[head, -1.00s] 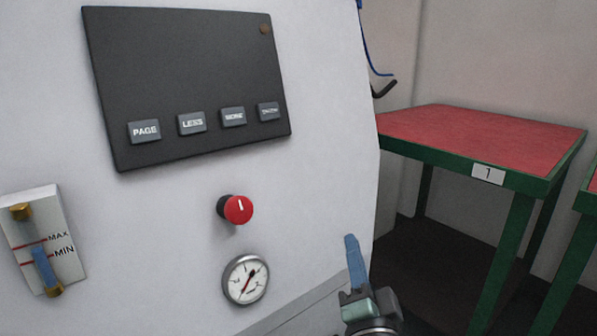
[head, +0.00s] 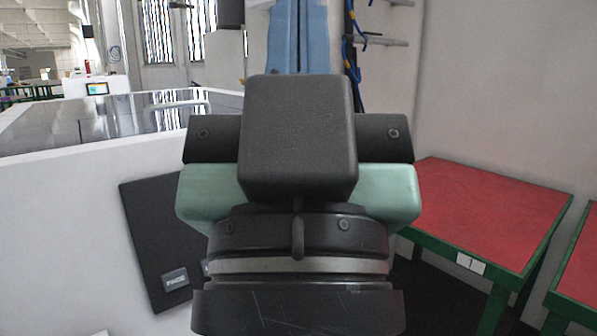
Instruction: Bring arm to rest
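My gripper (head: 298,30) fills the middle of the head view, large and close, pointing up. Its black and green body is seen from behind. Its two blue fingers are side by side with only a thin seam between them, so it looks shut, with nothing visible in it. The fingertips run out of the top of the picture. The white generator (head: 70,215) stands to the left, behind my gripper. Its black control panel (head: 150,235) is partly hidden by my gripper, with one grey button (head: 174,280) showing.
A red-topped table with green legs (head: 490,210) stands to the right, with a second red table (head: 582,280) at the edge. Blue cables and hooks (head: 352,45) hang on the wall behind. The generator's glossy top (head: 60,125) extends left, with an open hall beyond.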

